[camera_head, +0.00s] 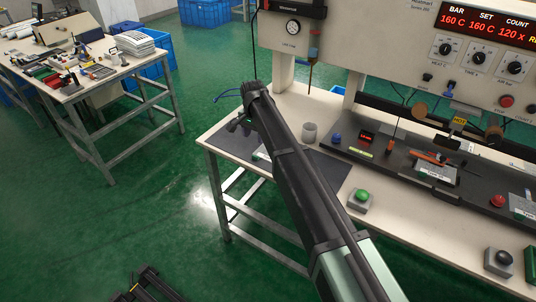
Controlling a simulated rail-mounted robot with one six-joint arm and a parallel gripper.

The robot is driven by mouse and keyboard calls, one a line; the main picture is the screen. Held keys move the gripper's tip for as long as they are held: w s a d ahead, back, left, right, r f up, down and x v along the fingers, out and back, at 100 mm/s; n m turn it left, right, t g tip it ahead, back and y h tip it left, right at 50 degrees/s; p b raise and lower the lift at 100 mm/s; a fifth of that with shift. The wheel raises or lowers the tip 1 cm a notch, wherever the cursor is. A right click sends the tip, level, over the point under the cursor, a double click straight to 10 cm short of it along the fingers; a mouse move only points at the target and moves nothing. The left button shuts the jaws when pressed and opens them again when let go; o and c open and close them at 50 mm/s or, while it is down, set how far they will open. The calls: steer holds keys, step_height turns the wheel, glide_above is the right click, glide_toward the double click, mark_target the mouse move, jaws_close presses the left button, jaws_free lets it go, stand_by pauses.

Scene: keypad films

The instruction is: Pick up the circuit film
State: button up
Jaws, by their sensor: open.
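My gripper (240,124) is dark and hangs at the end of my arm over the left end of the press workbench, above a dark mat (318,172). Its jaws are small in this view and appear empty. A small pale and green piece (261,154) shows on the mat just below the gripper, beside my arm. It may be the circuit film, but my arm hides part of it and I cannot tell for sure. The gap between it and the gripper is unclear.
A green button box (361,199) is near the front edge. The press (400,45) rises behind. A cluttered side table (95,72) stands left, with open green floor between.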

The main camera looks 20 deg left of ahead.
mark_target(255, 154)
steer(key=f+b, duration=0.4)
steer(key=f, duration=0.1)
steer(key=f+b, duration=0.5)
steer(key=shift+w+a+f, duration=0.1)
steer(key=shift+a+f, duration=0.1)
steer(key=shift+f, duration=0.1)
steer(key=shift+r, duration=0.25)
steer(key=c, duration=1)
